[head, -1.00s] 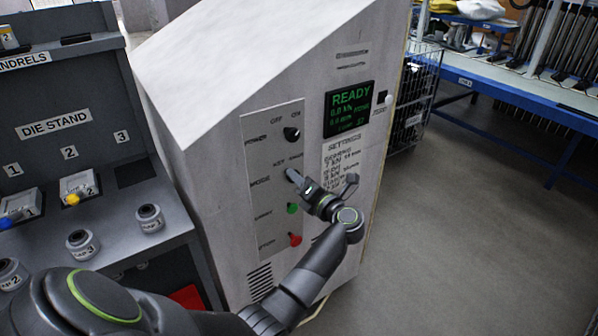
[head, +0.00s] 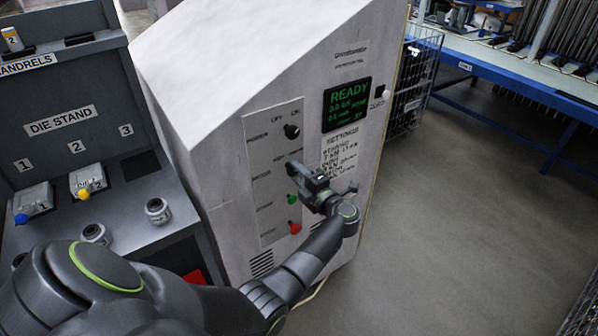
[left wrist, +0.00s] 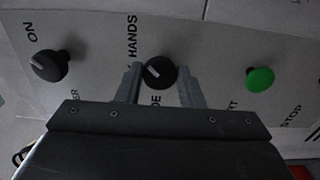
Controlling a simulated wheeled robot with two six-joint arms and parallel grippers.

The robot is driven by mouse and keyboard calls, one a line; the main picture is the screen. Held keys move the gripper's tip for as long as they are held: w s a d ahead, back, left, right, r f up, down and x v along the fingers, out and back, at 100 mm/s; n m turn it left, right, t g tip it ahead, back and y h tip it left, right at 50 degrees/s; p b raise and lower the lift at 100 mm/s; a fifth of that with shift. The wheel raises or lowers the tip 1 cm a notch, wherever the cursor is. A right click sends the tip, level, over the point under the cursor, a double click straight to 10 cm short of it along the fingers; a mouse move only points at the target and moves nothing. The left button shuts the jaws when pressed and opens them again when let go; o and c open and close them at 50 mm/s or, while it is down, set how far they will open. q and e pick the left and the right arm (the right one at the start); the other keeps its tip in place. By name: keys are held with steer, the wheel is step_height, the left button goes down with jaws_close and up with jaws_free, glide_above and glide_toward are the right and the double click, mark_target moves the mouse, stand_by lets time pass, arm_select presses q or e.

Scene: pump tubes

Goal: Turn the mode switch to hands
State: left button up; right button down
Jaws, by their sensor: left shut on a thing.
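The mode switch is a round black knob (left wrist: 160,72) on the pale control panel (head: 263,190). In the left wrist view it sits between my two left fingers, and a short white mark on it points up and to the left, toward the side of the HANDS label (left wrist: 132,36). My left gripper (left wrist: 160,84) is shut on this knob. In the head view the left gripper (head: 300,172) reaches the panel from the lower right and hides most of the knob. The label below the knob is partly covered. My right gripper is not in view.
The black power knob (left wrist: 50,65) and green start button (left wrist: 260,80) flank the mode switch. A red stop button (head: 294,228) sits lower on the panel. The screen (head: 347,104) reads READY. The die stand (head: 60,125) is at left. Open floor (head: 440,220) lies at right.

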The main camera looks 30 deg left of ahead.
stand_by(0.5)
arm_select(q)
steer(key=o, duration=1)
steer(key=shift+c, duration=0.2)
steer(key=shift+d, duration=0.1)
